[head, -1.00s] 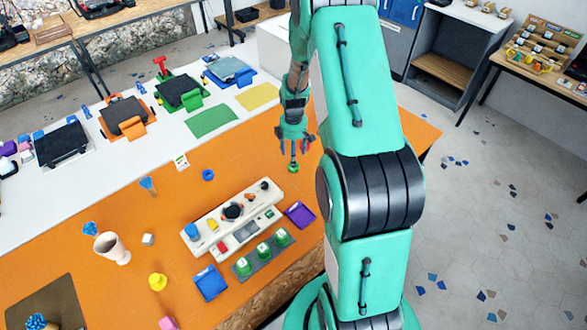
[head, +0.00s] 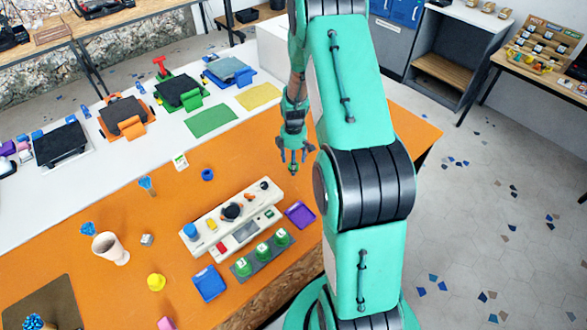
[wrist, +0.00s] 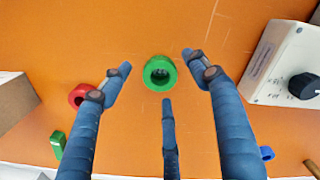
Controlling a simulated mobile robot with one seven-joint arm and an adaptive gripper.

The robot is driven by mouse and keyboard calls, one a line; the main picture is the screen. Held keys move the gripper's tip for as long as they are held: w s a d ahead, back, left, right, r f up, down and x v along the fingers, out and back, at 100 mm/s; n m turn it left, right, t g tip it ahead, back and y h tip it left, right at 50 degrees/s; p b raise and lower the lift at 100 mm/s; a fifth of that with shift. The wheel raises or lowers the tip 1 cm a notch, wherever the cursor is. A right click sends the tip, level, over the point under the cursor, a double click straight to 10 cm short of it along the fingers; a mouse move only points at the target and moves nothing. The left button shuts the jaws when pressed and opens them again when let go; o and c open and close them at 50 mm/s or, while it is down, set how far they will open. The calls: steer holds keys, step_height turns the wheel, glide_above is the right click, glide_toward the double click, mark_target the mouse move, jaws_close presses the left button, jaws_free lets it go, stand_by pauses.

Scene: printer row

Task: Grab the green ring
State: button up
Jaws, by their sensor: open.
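The green ring (wrist: 159,73) lies flat on the orange tabletop, its hole facing up, in the wrist view. In the head view it shows as a small green spot (head: 293,169) at my fingertips, partly hidden by them. My gripper (head: 293,158) points down above it, beyond the control panel. In the wrist view my three-fingered gripper (wrist: 159,76) is open and empty, with its dark blue fingers spread around the ring's outline. I cannot tell how much height is left between the fingertips and the ring.
A red ring (wrist: 83,97) lies left of the green one in the wrist view, partly behind a finger. A white control box (wrist: 288,62) with a black knob stands at right. A beige panel (head: 232,215) sits on the orange table. Blue ring (head: 207,174) lies apart.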

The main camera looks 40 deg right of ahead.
steer(key=shift+f, duration=0.45)
steer(key=c, duration=0.9)
